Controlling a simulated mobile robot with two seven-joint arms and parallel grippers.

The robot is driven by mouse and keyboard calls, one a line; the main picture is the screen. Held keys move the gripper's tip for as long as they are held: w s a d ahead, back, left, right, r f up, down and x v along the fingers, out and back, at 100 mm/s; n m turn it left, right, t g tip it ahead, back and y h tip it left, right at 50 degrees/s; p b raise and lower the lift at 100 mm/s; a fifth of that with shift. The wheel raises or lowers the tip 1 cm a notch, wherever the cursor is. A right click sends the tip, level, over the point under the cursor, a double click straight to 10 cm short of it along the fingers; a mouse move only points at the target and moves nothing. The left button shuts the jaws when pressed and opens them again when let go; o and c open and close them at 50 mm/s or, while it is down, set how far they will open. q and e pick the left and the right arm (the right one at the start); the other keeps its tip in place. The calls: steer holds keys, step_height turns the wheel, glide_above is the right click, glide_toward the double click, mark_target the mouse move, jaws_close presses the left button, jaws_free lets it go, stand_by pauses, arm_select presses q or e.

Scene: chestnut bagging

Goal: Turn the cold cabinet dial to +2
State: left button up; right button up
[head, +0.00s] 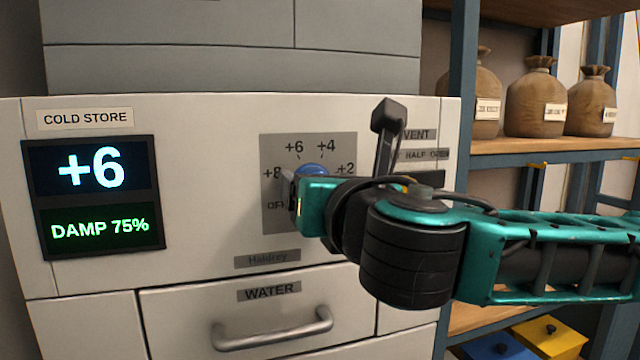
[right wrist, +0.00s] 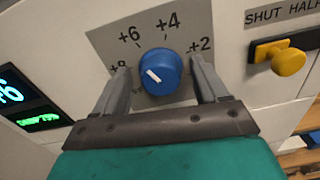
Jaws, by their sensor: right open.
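The cold cabinet (head: 90,275) has a blue dial (head: 312,170) on a grey scale plate (head: 272,145) marked OFF, +8, +6, +4 and +2. In the right wrist view the blue dial (right wrist: 161,72) has a white pointer line slanting to the upper left, roughly toward +6. The display (head: 92,167) reads +6. My right gripper (head: 295,180) is in front of the dial and hides part of it. In the right wrist view its open fingers (right wrist: 165,80) stand on either side of the dial, with gaps between. My left gripper is not in view.
A WATER drawer handle (head: 272,330) is below. Sacks (head: 536,97) stand on shelves at the right.

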steer(key=c, duration=1)
steer(key=shift+c, duration=0.2)
steer(key=shift+m, duration=0.3)
steer(key=m, duration=1.8)
steer(key=shift+d+f+b, duration=0.2)
steer(key=shift+f+b, duration=0.1)
steer(key=shift+b, duration=0.1)
steer(key=shift+m, duration=0.3)
